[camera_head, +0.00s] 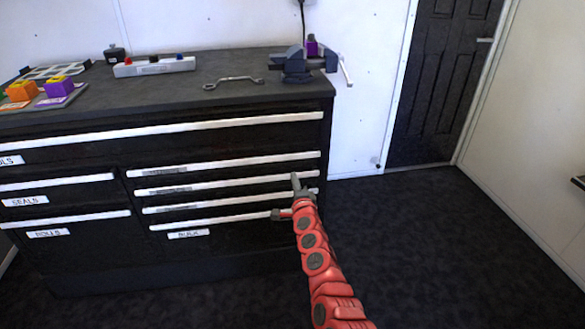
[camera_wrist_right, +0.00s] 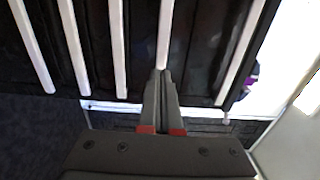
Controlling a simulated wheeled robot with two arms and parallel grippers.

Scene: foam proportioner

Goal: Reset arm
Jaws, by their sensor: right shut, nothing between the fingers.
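My right arm is red and reaches from the bottom of the head view up to the right end of the black drawer cabinet (camera_head: 75,255). My right gripper (camera_head: 296,183) is in front of the cabinet's right-hand drawer handles. In the right wrist view my right gripper (camera_wrist_right: 162,75) has its grey fingers together with nothing between them. The fingertips overlap the end of a white drawer handle (camera_wrist_right: 165,35); I cannot tell if they touch it. All visible drawers look closed. My left gripper is not in view.
On the worktop (camera_head: 200,95) are a vise (camera_head: 297,65) with a purple piece, a wrench (camera_head: 233,82), a white holder (camera_head: 153,67) and coloured blocks (camera_head: 58,87). A dark door (camera_head: 435,85) stands at the back right. The floor (camera_head: 450,250) to the right is clear.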

